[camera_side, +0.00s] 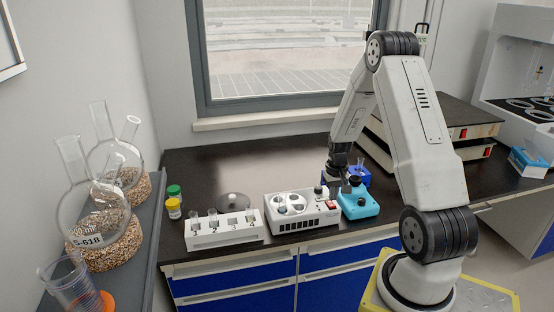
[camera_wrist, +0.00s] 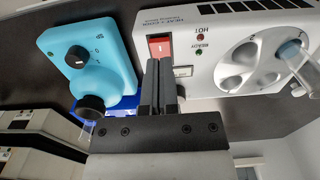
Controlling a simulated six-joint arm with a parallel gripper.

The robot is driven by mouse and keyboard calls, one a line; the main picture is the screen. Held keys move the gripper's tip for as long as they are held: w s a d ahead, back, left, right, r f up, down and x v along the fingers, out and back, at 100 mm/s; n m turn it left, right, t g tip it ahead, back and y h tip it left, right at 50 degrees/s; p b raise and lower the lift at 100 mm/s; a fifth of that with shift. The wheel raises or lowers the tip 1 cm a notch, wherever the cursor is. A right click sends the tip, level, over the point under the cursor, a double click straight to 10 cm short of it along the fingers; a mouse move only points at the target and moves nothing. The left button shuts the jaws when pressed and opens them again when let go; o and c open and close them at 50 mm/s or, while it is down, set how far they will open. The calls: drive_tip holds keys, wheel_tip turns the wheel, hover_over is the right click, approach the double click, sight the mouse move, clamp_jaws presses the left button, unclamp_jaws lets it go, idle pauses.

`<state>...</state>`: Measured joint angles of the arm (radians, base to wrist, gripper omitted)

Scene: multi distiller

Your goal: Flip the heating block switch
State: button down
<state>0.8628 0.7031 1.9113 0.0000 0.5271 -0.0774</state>
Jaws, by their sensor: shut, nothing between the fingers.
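The white heating block (camera_side: 312,219) stands on the black bench, with round wells on top. It also shows in the wrist view (camera_wrist: 207,78), upside down, with "HOT" and "READY" lamps. Its red rocker switch (camera_wrist: 160,46) is at the corner nearest the light-blue device; the switch also shows in the side view (camera_side: 331,206). My gripper (camera_wrist: 160,66) is shut and empty. Its fingertips appear right at the switch and cover part of it. Whether they touch it I cannot tell. In the side view my gripper (camera_side: 342,186) is above the block's right end.
A light-blue device (camera_side: 358,205) with black knobs stands close to the block's right; it also shows in the wrist view (camera_wrist: 105,60). A white tube rack (camera_side: 223,236) stands to the left. Glass flasks (camera_side: 88,208) sit on the left shelf. The bench behind the rack is mostly clear.

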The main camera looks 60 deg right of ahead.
sight(332, 205)
drive_tip(key=shift+f, duration=1.2)
idle(1.5)
drive_tip(key=shift+r, duration=3.5)
drive_tip(key=a+r+n+t, duration=0.1)
drive_tip(key=a+r+n, duration=0.1)
drive_tip(key=a, duration=0.8)
drive_tip(key=a+r+n, duration=0.2)
drive_tip(key=a+n, duration=0.2)
drive_tip(key=a, duration=0.7)
drive_tip(key=a+r+n+t, duration=0.1)
drive_tip(key=a+r+n, duration=0.1)
drive_tip(key=a, duration=0.9)
drive_tip(key=shift+w+r+n+t, duration=0.15)
drive_tip(key=shift+w+n+t, duration=0.15)
drive_tip(key=shift+n, duration=0.2)
